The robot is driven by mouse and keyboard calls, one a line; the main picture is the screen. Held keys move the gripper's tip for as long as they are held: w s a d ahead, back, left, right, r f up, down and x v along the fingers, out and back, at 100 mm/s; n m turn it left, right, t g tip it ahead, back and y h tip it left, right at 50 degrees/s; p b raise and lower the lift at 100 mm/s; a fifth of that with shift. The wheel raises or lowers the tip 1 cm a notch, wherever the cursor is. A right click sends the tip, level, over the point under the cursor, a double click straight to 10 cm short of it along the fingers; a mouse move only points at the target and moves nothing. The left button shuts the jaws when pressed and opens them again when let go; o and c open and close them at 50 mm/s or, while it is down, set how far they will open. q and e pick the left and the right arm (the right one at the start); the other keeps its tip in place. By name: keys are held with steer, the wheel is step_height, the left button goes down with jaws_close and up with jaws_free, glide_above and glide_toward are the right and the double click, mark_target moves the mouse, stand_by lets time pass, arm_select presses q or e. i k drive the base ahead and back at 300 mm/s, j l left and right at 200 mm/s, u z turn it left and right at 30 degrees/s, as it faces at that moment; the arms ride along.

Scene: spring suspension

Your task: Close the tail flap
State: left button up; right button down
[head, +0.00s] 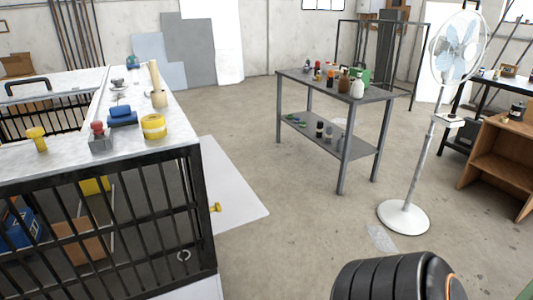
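No part is plainly recognizable as the tail flap, and I cannot tell whether one is open or shut. A candidate is the flat white panel (232,190) sticking out low beyond the right end of the black barred frame (195,210) in the head view. A small yellow knob or handle (215,207) shows at that end, in front of the panel. The frame's near side partly hides the panel. Neither my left gripper nor my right gripper is in view.
A white top (75,158) on the frame carries yellow tape (153,126), a blue item (122,116) and other small things. A grey two-shelf table (345,95) and a white fan (403,216) stand right.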

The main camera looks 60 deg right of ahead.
mark_target(225, 185)
steer(key=i+l, duration=0.1)
steer(key=l, duration=0.35)
steer(key=i+l, duration=0.1)
steer(key=l, duration=0.35)
steer(key=i+l, duration=0.1)
steer(key=l, duration=0.35)
steer(key=i+l, duration=0.1)
steer(key=l, duration=0.35)
steer(key=i+l, duration=0.1)
steer(key=l, duration=1.75)
steer(key=u, duration=0.05)
